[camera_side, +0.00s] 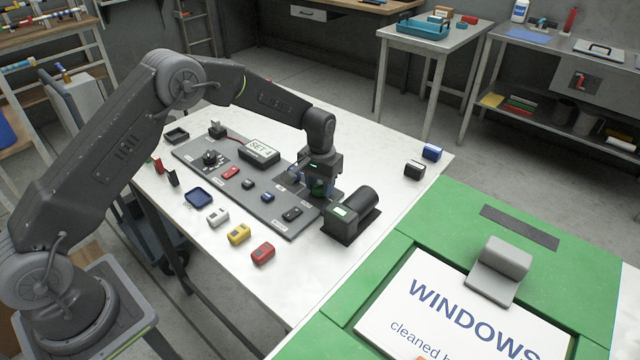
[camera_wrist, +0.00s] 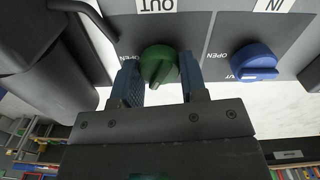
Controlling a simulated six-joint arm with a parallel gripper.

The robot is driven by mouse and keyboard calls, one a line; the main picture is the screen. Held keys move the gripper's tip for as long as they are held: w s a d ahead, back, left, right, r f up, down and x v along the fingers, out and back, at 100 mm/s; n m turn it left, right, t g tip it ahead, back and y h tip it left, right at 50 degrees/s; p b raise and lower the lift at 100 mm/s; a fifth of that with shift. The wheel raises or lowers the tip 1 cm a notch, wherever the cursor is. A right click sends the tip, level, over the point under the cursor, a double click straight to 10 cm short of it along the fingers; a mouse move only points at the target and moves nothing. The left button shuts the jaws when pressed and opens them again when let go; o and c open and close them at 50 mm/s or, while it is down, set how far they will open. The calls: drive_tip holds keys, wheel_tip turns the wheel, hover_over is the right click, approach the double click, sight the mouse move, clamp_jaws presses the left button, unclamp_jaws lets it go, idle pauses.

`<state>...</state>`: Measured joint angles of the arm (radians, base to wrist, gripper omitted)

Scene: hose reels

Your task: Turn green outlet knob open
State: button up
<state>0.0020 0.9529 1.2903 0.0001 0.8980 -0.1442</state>
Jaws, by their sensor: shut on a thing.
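The green outlet knob (camera_wrist: 159,66) sits under the OUT label (camera_wrist: 157,5) on a dark panel, with the word OPEN beside it on its left. My gripper (camera_wrist: 160,85) has its two blue fingers on either side of the knob and is shut on it. In the side view my gripper (camera_side: 318,186) points down at the far right end of the grey board, and the knob shows only as a dark green patch (camera_side: 318,188) between the fingers. The knob's exact angle is hard to tell.
A blue knob (camera_wrist: 254,62) under the IN label is right of the green one in the wrist view. Several coloured blocks, including a yellow one (camera_side: 239,234), lie along the white table's front. A green bench (camera_side: 585,250) is at right.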

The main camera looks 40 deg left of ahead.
sight(321, 185)
drive_tip(key=m, duration=1.2)
drive_tip(key=shift+d+m, duration=0.1)
drive_tip(key=shift+m, duration=0.3)
idle(0.3)
drive_tip(key=o, duration=0.9)
wheel_tip(321, 185, up, 14)
drive_tip(key=shift+f, duration=0.1)
